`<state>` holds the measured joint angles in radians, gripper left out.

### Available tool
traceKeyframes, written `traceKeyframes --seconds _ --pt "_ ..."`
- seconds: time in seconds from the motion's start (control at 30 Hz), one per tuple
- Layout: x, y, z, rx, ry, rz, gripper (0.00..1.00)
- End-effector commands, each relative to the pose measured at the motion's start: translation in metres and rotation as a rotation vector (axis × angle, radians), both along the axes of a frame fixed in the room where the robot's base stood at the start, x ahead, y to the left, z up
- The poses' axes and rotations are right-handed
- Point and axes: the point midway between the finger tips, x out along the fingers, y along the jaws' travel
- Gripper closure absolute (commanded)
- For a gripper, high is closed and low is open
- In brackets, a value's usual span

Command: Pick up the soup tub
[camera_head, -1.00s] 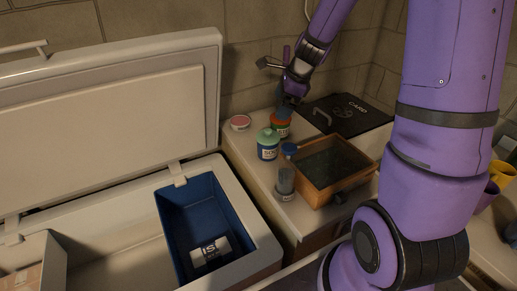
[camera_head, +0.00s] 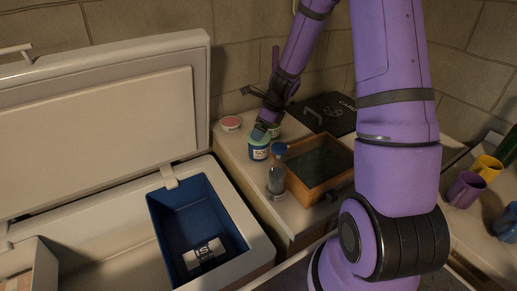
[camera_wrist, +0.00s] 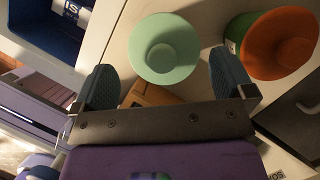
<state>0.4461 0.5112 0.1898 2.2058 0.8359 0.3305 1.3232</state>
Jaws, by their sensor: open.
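The soup tub (camera_head: 259,149) is blue with a pale green lid and a partly readable label. It stands upright on the counter beside the open chest. In the wrist view its round mint lid (camera_wrist: 165,48) lies between and just beyond my fingertips. My gripper (camera_wrist: 166,80) is open and empty, with one blue-grey finger on each side. In the head view my gripper (camera_head: 265,128) is just above the tub and partly hides its lid. I cannot tell whether a finger touches it. An orange-lidded green tub (camera_wrist: 272,45) stands close to the right finger in the wrist view.
A pink-lidded tub (camera_head: 232,124) is behind left; a black-topped box (camera_head: 330,113) is behind right. Left is the open chest with a blue bin (camera_head: 170,215). Cups (camera_head: 466,190) stand far right.

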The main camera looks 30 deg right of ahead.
Motion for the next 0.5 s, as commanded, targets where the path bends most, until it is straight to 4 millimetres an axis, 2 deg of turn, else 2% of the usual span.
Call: traceKeyframes --seconds 0.3,0.5 --pt "0.011 0.008 -0.036 0.001 0.003 0.001 0.00" --pt "0.015 0.011 -0.044 0.000 0.000 0.001 0.00"
